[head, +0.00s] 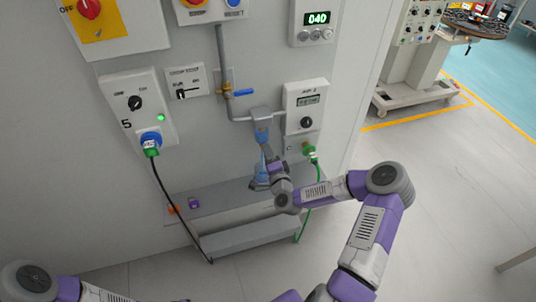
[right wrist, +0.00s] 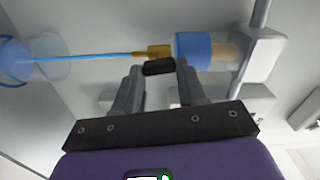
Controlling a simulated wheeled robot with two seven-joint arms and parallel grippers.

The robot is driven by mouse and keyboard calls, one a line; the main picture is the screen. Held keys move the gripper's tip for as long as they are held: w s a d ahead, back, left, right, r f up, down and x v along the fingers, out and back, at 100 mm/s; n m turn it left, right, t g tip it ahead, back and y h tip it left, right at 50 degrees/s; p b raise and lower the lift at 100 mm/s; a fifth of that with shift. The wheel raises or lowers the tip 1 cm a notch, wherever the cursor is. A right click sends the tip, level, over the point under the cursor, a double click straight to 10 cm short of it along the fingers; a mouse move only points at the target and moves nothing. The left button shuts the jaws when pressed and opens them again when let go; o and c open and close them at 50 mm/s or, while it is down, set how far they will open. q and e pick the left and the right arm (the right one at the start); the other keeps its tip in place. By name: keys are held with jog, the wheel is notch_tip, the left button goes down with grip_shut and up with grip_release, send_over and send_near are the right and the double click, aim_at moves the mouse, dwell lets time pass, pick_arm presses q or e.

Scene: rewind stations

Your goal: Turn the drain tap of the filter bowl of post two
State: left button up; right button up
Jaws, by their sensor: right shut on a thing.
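The filter bowl (head: 262,133), with a blue band, hangs under a grey filter head beside a panel that seems to read "AIR 2". In the right wrist view the bowl (right wrist: 193,50) lies sideways, with a brass drain tap (right wrist: 153,51) at its end. My right gripper (right wrist: 159,70) is shut on the tap's black handle (right wrist: 158,67), one finger on each side. A thin blue stream (right wrist: 95,55) runs from the tap toward a clear cup (right wrist: 50,68). In the head view my right gripper (head: 270,162) is just below the bowl and partly hides the tap. My left gripper is out of view.
A pipe with a blue-handled valve (head: 242,93) runs to the filter head. The air panel (head: 305,92) has a green hose (head: 309,152) hanging below it. A grey ledge (head: 222,197) runs along the wall's foot. Open floor lies to the right.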

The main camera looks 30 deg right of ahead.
jog(key=shift+m, duration=0.5)
jog(key=o, duration=1.1)
jog(key=shift+c, duration=0.2)
jog(key=p+v, duration=0.1)
jog(key=v, duration=0.6)
jog(key=shift+s, duration=0.25)
jog(key=shift+a, duration=0.1)
